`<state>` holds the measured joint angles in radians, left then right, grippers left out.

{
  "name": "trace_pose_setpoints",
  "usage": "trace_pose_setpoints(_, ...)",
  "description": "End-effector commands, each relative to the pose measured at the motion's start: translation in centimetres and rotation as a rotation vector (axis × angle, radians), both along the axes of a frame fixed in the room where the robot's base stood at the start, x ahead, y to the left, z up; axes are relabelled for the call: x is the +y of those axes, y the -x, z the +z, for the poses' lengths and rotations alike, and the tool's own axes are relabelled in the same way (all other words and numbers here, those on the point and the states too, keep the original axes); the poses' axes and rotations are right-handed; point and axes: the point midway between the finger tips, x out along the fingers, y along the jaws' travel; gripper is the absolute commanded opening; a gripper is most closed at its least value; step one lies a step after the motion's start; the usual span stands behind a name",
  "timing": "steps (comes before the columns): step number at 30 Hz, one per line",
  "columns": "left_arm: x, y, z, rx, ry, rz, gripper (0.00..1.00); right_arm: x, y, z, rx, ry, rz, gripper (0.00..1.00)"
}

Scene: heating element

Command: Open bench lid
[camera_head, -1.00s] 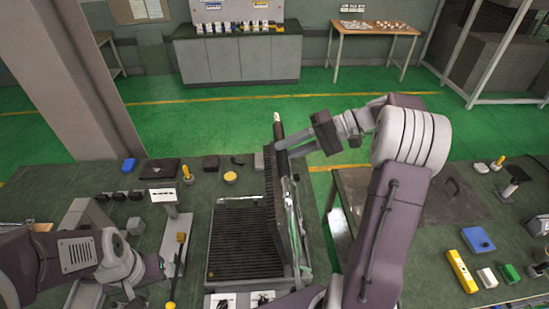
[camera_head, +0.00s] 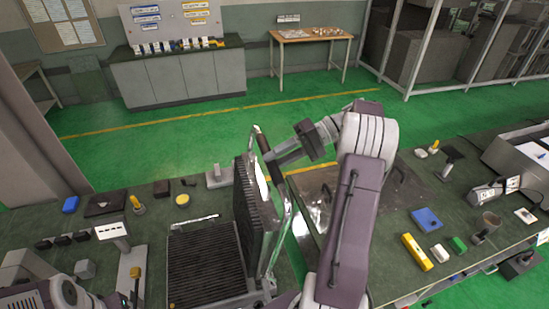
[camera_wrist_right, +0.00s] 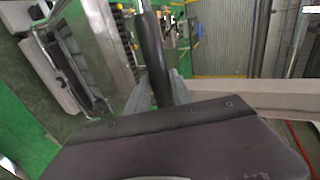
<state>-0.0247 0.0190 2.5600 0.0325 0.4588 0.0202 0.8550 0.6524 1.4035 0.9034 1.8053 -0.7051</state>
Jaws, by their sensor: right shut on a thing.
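The bench device has a dark ribbed base plate (camera_head: 205,262) lying flat on the green bench. Its ribbed lid (camera_head: 253,212) stands raised, nearly upright, on the right side of the base. A dark rod handle (camera_head: 260,141) sticks up at the lid's far end; it also shows in the right wrist view (camera_wrist_right: 152,58). My right gripper (camera_head: 267,157) is shut on the handle, reaching in from the right. In the wrist view the gripper's fingers (camera_wrist_right: 150,96) sit around the handle's lower part. My left gripper is out of sight; only part of my left arm shows at bottom left.
A blue box (camera_head: 426,219), a yellow block (camera_head: 417,252) and small white and green blocks lie on the bench at right. A dark plate (camera_head: 330,195) lies behind my right arm. Small parts and a stand (camera_head: 113,231) crowd the left.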

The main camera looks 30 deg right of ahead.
Motion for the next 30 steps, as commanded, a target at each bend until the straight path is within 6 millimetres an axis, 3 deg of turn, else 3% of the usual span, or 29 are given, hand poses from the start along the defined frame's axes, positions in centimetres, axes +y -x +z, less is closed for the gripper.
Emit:
trace_pose_setpoints(1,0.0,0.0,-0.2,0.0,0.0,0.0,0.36,-0.1,0.2,-1.1,0.019,0.01,0.005,0.0)
trace_pose_setpoints(4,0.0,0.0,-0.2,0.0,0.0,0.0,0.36,0.0,0.2,-1.1,0.02,0.01,0.004,0.0)
trace_pose_setpoints(5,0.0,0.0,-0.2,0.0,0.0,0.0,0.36,0.0,0.2,-1.1,0.02,0.01,0.004,0.35)
trace_pose_setpoints(6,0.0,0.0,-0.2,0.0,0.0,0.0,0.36,0.0,0.2,-1.1,0.02,0.011,0.004,0.47)
trace_pose_setpoints(7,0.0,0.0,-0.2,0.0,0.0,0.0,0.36,0.0,0.2,-1.0,0.019,0.01,0.005,0.49)
trace_pose_setpoints(17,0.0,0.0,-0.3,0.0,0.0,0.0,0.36,-0.7,0.2,-0.4,0.012,0.011,0.003,0.49)
trace_pose_setpoints(26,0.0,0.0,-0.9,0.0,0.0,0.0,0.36,-5.2,1.4,1.6,0.014,0.012,0.002,0.49)
trace_pose_setpoints(30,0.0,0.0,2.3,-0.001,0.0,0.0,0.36,-6.6,1.8,3.3,0.019,0.008,0.003,0.49)
